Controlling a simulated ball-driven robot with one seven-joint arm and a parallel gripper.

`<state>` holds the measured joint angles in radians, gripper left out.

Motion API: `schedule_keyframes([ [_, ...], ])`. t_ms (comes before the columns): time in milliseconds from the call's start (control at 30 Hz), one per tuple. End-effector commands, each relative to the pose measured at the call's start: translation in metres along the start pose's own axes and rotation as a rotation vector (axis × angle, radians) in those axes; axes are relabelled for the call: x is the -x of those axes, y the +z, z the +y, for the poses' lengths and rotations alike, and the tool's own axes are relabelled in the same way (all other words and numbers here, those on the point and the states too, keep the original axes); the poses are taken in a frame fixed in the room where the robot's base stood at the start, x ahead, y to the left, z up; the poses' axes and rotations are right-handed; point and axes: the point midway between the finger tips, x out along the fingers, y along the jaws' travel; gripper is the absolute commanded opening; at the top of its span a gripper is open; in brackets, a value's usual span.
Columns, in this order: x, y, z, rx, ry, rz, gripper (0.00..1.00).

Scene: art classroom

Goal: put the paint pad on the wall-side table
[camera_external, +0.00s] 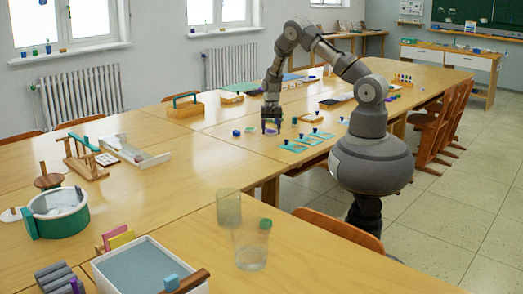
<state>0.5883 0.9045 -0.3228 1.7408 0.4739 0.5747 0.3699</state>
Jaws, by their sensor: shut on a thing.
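My gripper (271,124) points down low over the middle of the long joined wooden tables (225,150). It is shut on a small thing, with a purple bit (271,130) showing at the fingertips. Most of that thing is hidden by the fingers, and I cannot tell if it is the paint pad or if it touches the table. Several flat teal pads (293,147) with small knobs lie just right of the gripper. The table side nearer the windows (50,150) runs along the left; which table counts as wall-side is not clear.
A blue round piece (236,133) lies left of the gripper. A wooden carrier (185,105), a wooden rack (80,158) and a white tray (135,153) stand farther left. A green-white tub (45,225) and clear cups (250,250) stand in front. Chairs (435,130) line the right.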

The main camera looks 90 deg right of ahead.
Motion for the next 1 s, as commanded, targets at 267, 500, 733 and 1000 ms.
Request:
schedule_keyframes([
  [267,-0.008,-0.045,-0.044,-0.001,-0.001,0.002,0.3],
  [500,-0.02,-0.053,-0.053,-0.002,0.002,-0.002,0.3],
  [733,-0.044,-0.054,-0.053,-0.001,0.0,0.0,0.3],
  [1000,-0.045,-0.053,-0.053,-0.001,0.0,0.0,0.3],
])
